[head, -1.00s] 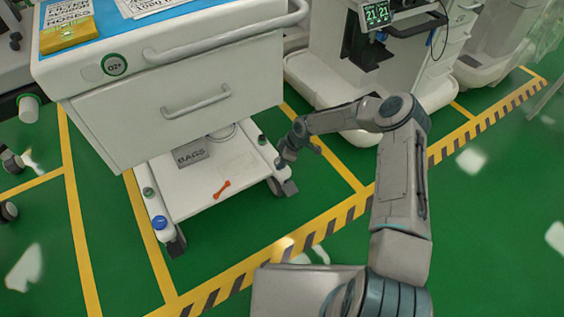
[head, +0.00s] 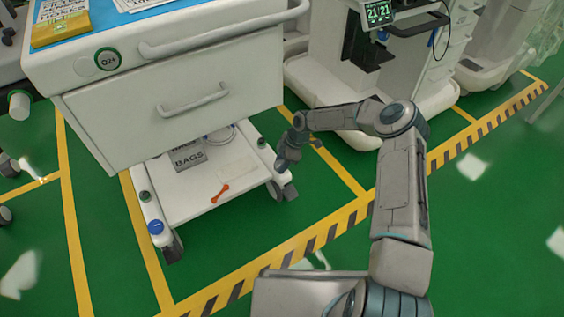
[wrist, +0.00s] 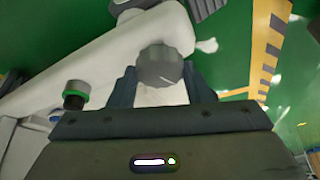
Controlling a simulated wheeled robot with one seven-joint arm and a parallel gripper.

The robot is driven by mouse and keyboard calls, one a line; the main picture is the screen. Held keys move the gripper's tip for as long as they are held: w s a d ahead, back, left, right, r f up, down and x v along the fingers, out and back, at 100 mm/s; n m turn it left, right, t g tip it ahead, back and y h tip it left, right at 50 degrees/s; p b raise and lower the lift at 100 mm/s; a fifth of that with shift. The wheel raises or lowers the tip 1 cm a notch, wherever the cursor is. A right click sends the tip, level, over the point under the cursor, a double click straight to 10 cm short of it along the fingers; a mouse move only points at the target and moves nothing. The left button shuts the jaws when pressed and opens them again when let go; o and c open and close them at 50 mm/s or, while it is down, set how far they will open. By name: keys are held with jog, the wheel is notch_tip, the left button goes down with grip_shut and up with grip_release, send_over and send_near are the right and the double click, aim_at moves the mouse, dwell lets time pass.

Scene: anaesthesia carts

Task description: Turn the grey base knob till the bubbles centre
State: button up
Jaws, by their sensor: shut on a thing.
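The grey base knob (wrist: 160,66) is ribbed and sits at a corner of the cart's white base (wrist: 115,55) in the wrist view. My gripper (wrist: 160,80) has a finger on each side of it and is shut on it. In the head view my gripper (head: 285,160) is at the base's right corner, where my own wrist hides the knob. A dark, green-collared fitting (wrist: 75,94) stands on the base. In the head view similar fittings show at the left (head: 145,197) and right (head: 262,143). No bubble can be made out.
The white cart (head: 185,100) has a drawer with a handle above the base. A blue knob (head: 156,227) is at the front left corner. An orange tool (head: 220,192) and a BAGS box (head: 188,160) lie on the shelf. Another machine (head: 325,75) stands behind; green floor is clear in front.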

jog(key=shift+w+d, duration=0.15)
jog(key=shift+d, duration=0.05)
jog(key=o, duration=1)
jog(key=shift+f, duration=0.1)
jog(key=shift+a, duration=0.1)
jog(key=p+v, duration=0.5)
jog(key=v, duration=0.9)
jog(key=shift+a, duration=0.1)
